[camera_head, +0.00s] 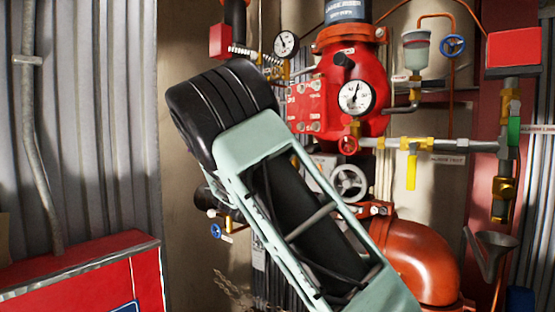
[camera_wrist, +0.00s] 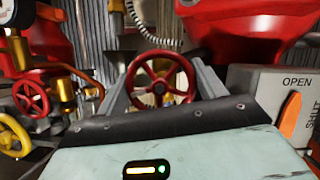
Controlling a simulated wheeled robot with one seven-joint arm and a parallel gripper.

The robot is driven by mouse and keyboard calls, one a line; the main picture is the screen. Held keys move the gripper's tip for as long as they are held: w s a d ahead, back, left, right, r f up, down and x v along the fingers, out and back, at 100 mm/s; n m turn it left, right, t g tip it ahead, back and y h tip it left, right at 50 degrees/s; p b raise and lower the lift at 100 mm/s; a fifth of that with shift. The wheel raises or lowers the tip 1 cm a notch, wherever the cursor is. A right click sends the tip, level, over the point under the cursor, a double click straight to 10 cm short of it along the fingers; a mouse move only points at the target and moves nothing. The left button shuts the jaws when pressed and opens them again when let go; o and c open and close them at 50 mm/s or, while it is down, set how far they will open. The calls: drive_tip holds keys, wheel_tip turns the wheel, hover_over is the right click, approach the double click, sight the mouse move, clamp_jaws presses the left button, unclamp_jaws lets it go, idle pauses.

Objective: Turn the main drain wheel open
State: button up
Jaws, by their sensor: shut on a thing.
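A red spoked handwheel (camera_wrist: 160,79) is in the middle of the wrist view, facing the camera. My gripper (camera_wrist: 162,72) has one grey finger on each side of it and is shut on the wheel's rim. I see no label that names this wheel as the main drain. In the head view my arm covers the gripper and the held wheel.
In the wrist view another red wheel (camera_wrist: 30,97) and a yellow wheel (camera_wrist: 14,136) are close on the left. An OPEN/SHUT plate (camera_wrist: 272,88) with an orange lever (camera_wrist: 290,118) is close on the right. A red cabinet (camera_head: 85,275) stands at lower left in the head view.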

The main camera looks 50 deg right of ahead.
drive_tip(key=shift+f, duration=0.15)
drive_tip(key=o, duration=1)
drive_tip(key=shift+a, duration=0.15)
drive_tip(key=b+v, duration=0.6)
drive_tip(key=v, duration=1.1)
drive_tip(key=shift+s+a+b, duration=0.1)
drive_tip(key=shift+b, duration=0.2)
